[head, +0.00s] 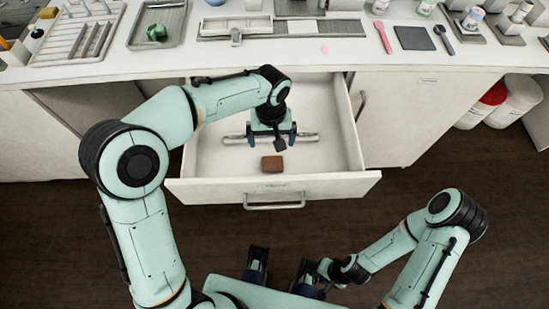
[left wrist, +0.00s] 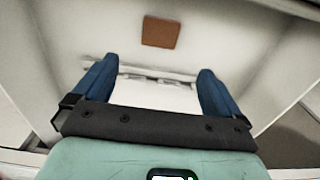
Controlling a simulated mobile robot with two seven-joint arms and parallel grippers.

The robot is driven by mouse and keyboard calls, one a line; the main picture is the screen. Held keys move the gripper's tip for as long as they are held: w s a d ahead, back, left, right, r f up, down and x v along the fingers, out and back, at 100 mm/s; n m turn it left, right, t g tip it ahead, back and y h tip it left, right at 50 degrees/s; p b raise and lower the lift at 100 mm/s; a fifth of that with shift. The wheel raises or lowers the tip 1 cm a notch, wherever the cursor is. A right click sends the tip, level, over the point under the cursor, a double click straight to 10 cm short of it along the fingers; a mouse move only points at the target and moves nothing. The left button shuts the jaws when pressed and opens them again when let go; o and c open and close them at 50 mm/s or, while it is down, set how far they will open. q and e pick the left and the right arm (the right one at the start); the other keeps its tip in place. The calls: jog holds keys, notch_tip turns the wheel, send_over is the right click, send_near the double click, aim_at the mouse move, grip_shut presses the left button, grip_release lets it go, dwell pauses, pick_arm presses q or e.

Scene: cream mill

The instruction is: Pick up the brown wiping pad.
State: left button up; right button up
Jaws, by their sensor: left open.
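The brown wiping pad (head: 272,163) lies flat on the floor of the open white drawer (head: 210,185), close to its front wall. It also shows as a brown square in the left wrist view (left wrist: 160,32), beyond my fingertips. My left gripper (head: 270,138) is over the drawer, a little behind the pad. Its two blue fingers (left wrist: 155,78) are spread with no pad between them. My right gripper (head: 282,264) is low in front of the drawer, its dark fingers apart and empty.
A pale bar-like item (head: 305,137) lies across the drawer behind the pad. The drawer walls surround the pad, with bare floor on both sides. White tubs stand at the right.

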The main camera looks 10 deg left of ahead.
pick_arm(q)
send_over(272, 157)
jog(key=s, duration=0.1)
notch_tip(272, 157, down, 6)
jog(key=shift+d+f+b, duration=0.1)
jog(key=shift+b, duration=0.2)
jog(key=shift+w+f, duration=0.25)
jog(key=shift+f, duration=1.2)
jog(key=shift+w+f, duration=0.2)
jog(key=shift+f, duration=1.25)
jog(key=c, duration=1.1)
